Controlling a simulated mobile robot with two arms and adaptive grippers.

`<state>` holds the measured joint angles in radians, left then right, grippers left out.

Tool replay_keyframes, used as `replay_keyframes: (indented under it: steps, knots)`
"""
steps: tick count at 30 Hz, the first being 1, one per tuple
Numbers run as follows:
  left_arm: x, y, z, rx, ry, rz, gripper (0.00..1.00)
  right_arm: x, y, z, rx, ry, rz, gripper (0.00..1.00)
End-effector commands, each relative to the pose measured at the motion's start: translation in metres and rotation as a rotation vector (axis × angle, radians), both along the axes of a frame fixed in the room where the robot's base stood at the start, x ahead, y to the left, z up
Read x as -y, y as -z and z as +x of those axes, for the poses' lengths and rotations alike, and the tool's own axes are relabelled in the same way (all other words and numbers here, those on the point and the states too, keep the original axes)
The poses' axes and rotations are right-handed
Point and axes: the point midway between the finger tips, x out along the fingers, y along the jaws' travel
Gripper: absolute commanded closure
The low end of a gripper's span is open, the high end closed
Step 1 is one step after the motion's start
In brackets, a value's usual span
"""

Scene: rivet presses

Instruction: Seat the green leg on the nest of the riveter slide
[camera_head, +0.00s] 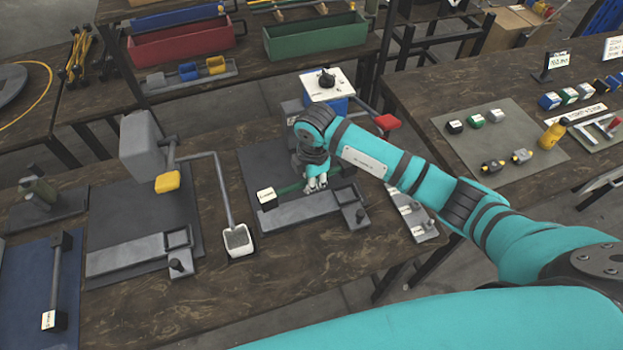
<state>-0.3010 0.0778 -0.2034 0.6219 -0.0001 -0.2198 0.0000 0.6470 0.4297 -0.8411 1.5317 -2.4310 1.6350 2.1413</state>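The green leg (290,188) is a thin dark green bar with a black end block bearing a white label. It lies across the riveter area, just behind the grey riveter slide (300,213). My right gripper (317,184) points down at the middle of the leg, its fingertips overlapping the bar. The fingers look close together, but whether they grip the leg is unclear. The riveter's nest is hard to make out; my gripper and arm cover part of this area. I cannot tell whether the leg touches the slide. My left gripper is not in view.
A grey press (142,147) with a yellow pad stands left, with a small white bin (238,240) between. A blue mat (68,290) holds another leg. A right table mat (545,155) holds small parts.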

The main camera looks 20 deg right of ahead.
Motion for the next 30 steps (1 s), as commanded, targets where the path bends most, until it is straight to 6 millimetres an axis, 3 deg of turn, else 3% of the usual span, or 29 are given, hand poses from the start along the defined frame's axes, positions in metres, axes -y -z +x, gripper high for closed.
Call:
replay_keyframes:
  steps: [5,19,30]
  knots:
    - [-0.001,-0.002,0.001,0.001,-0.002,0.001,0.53,0.0,0.004,0.0,0.003,0.119,0.002,1.0]
    - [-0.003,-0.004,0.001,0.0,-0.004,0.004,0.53,0.0,0.004,0.0,-0.036,0.127,-0.001,1.0]
    - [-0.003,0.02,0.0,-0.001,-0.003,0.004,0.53,0.0,0.036,-0.001,-0.035,0.126,-0.001,1.0]
